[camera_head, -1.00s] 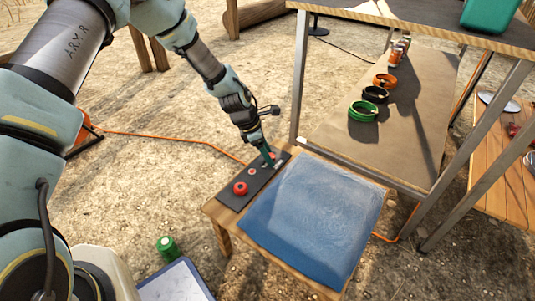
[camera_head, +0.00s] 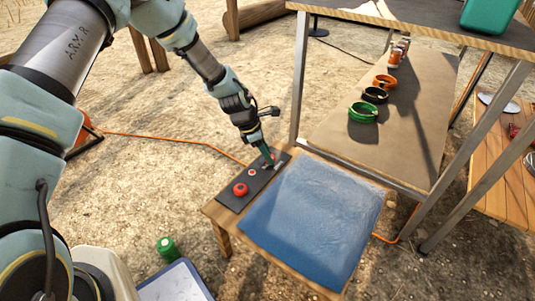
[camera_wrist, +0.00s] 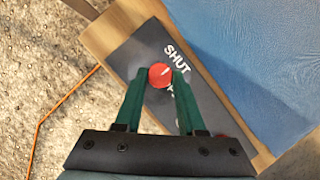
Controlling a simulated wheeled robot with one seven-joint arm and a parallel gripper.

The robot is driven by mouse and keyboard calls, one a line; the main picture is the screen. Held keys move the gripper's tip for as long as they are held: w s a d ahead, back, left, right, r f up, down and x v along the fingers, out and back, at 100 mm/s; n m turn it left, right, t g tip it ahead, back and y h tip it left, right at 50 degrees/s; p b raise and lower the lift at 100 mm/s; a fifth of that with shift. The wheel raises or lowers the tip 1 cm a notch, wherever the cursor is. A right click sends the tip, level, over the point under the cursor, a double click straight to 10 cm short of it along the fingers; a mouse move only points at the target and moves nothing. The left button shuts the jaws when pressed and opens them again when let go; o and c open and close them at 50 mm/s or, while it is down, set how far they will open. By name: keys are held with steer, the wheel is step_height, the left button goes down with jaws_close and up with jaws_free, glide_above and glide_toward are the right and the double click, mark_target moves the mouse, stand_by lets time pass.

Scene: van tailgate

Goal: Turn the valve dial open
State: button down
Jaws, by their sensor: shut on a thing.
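The valve dial (camera_wrist: 160,75) is a small round red knob with a short white mark, on a dark panel (camera_wrist: 137,57). In the wrist view the mark points up and right, toward the printed word SHUT (camera_wrist: 177,59). Other lettering below it is partly hidden by a finger. My gripper (camera_wrist: 160,82) has its two green fingers on either side of the dial, shut on it. In the head view my gripper (camera_head: 267,161) reaches down to the far end of the panel (camera_head: 230,198), where the fingers mostly hide the dial.
A larger red knob (camera_head: 240,189) and a smaller red one (camera_head: 252,173) sit on the same panel. A blue cushion-like sheet (camera_head: 312,222) covers the wooden bench beside it. A metal-legged table (camera_head: 410,140) with green, black and orange rings stands to the right.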

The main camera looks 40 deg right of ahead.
steer(key=m+p, duration=0.1)
steer(key=m+g+y+p, duration=0.1)
steer(key=m, duration=0.1)
steer(key=shift+w+d+r+m+p, duration=0.1)
steer(key=shift+r+m+p, duration=0.05)
steer(key=shift+m+p, duration=0.2)
steer(key=m, duration=0.2)
steer(key=m+y+p, duration=0.1)
steer(key=m, duration=0.1)
steer(key=shift+w+d+m+g+y, duration=0.1)
steer(key=shift+d+m+g+y, duration=0.1)
steer(key=shift+m+g+y, duration=0.15)
steer(key=m+y, duration=0.1)
steer(key=m, duration=0.1)
steer(key=m+y, duration=0.1)
steer(key=m, duration=0.2)
steer(key=shift+d+f, duration=0.2)
steer(key=shift+d+m+y+b, duration=0.15)
steer(key=shift+m+y+b, duration=0.5)
steer(key=shift+m, duration=1.55)
steer(key=c, duration=0.5)
jaws_free()
